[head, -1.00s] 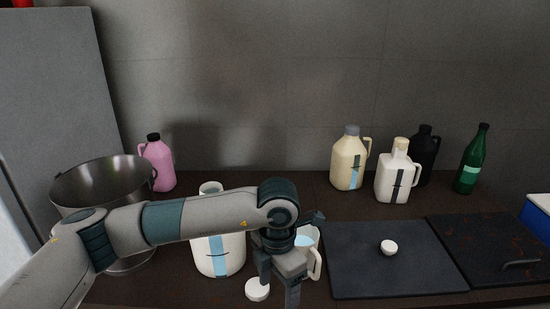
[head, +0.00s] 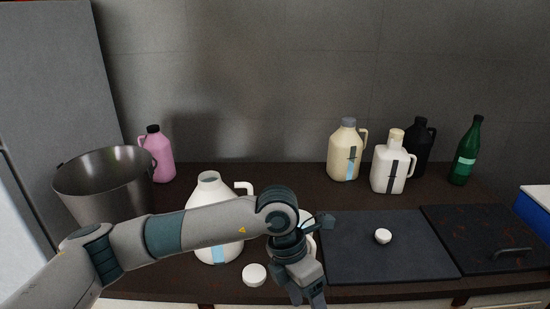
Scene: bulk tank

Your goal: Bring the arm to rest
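My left arm comes in from the left across the front of the counter. Its gripper (head: 303,297) points down near the counter's front edge, with the fingertips close to the bottom of the picture; whether it is open or shut is not clear. An uncapped white jug (head: 209,190) stands behind the arm, partly covered by it. A white jug or cup (head: 312,246) is mostly hidden behind the wrist. A white cap (head: 254,274) lies on the counter left of the gripper. My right gripper is not in view.
A metal bucket (head: 105,185) and a pink jug (head: 157,155) stand at left. A cream jug (head: 344,152), a white jug (head: 389,166), a black jug (head: 421,147) and a green bottle (head: 467,154) stand at the back right. A white cap (head: 383,236) lies on a dark mat (head: 360,265).

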